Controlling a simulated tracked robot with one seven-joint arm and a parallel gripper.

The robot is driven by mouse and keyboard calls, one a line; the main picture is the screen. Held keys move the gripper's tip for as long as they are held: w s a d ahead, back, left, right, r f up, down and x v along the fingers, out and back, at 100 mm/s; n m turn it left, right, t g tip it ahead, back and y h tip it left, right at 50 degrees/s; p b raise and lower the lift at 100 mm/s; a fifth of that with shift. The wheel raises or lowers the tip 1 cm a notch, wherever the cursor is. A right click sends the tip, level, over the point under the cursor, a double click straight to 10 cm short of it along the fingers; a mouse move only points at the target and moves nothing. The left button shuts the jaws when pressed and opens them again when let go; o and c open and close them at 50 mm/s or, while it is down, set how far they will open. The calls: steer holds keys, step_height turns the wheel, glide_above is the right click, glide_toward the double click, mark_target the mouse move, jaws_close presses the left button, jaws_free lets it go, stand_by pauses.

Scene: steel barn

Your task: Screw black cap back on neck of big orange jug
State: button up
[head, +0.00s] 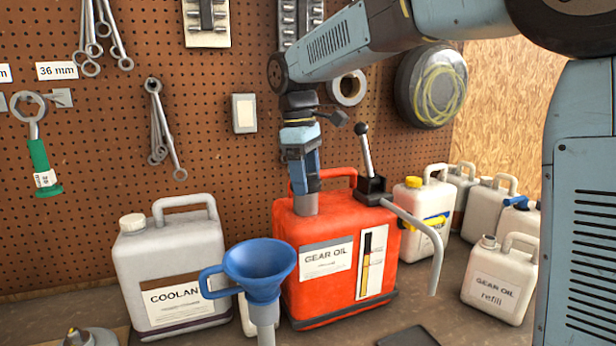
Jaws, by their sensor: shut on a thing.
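The big orange jug (330,278), labelled GEAR OIL, stands upright on the bench in the middle of the head view. My gripper (305,192) points straight down over the left part of the jug's top, at its neck. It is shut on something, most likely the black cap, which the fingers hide. A short grey piece shows between my gripper and the jug top; I cannot tell whether it is neck or fingertip. How the cap sits on the neck is not visible.
A black lever unit (372,188) with a bent grey spout (432,240) is at the jug's right. A blue funnel (260,268) stands in front, and a coolant jug (170,262) at left. A refill jug (497,284) and other pale containers are at right. A pegboard is behind.

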steer(key=shift+w+m, duration=0.1)
steer(key=shift+m, duration=0.6)
steer(key=o, duration=1.1)
steer(key=c, duration=0.8)
steer(key=shift+r, duration=3.45)
